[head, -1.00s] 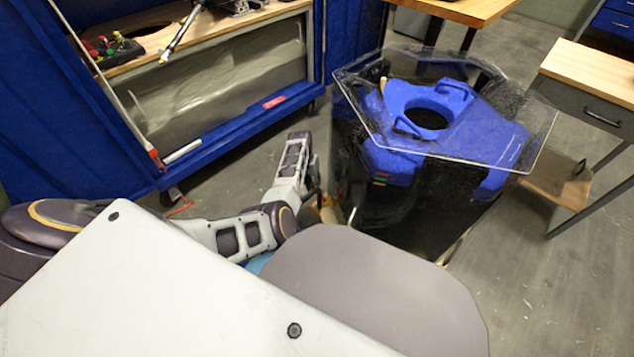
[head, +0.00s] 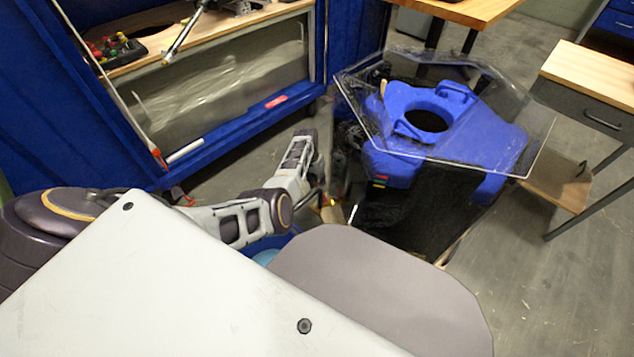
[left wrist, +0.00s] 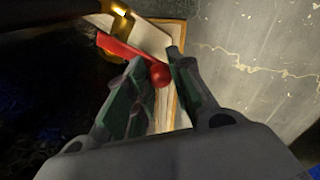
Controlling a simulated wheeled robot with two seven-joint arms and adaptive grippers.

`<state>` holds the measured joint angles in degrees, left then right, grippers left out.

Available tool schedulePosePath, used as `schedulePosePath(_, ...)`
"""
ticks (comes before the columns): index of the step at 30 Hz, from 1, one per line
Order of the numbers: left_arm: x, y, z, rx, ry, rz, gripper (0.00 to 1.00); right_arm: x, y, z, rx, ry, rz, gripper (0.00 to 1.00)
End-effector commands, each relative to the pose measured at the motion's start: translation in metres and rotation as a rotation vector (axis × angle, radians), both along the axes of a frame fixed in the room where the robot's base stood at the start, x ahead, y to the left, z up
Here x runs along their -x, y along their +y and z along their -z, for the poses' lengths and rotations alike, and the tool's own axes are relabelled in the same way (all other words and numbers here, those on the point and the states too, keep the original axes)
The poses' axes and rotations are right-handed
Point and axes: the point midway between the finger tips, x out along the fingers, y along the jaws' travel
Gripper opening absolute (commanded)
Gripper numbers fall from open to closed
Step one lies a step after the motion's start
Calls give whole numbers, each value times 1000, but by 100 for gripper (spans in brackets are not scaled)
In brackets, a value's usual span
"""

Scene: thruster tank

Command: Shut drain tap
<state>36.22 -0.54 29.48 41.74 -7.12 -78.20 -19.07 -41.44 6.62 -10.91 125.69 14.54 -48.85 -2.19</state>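The drain tap's red lever (left wrist: 125,47) shows in the left wrist view, with a round red knob (left wrist: 161,75) at its lower right end. A brass-coloured tap body (left wrist: 119,11) is at the top of that view. My left gripper (left wrist: 157,60) has its two fingers apart, with the knob between them near the tips; I cannot tell whether either finger touches it. In the head view my left gripper (head: 322,200) is low beside the dark tank (head: 415,215), and the tap is mostly hidden there. My right gripper is not in view.
A blue insert with a round hole (head: 428,120) sits on the tank under a clear polygonal cover (head: 535,140). A blue cabinet (head: 110,130) stands at left, a wooden-topped table (head: 590,75) at right. Grey floor (head: 550,290) is free at lower right.

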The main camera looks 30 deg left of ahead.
Motion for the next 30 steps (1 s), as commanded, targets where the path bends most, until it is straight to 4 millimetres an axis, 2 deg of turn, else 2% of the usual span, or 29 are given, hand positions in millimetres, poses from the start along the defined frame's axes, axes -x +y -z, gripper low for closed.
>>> schedulePosePath(1, 0, 0, 0, 0, 0, 0, 30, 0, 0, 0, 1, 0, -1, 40)
schedulePosePath(5, 0, 0, 0, 0, 0, 0, 45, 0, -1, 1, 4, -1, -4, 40)
schedulePosePath(20, 1, 0, 0, 1, -1, -15, 45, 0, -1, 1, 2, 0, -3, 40)
schedulePosePath(30, 5, 1, 0, 2, -2, -105, 45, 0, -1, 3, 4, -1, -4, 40)
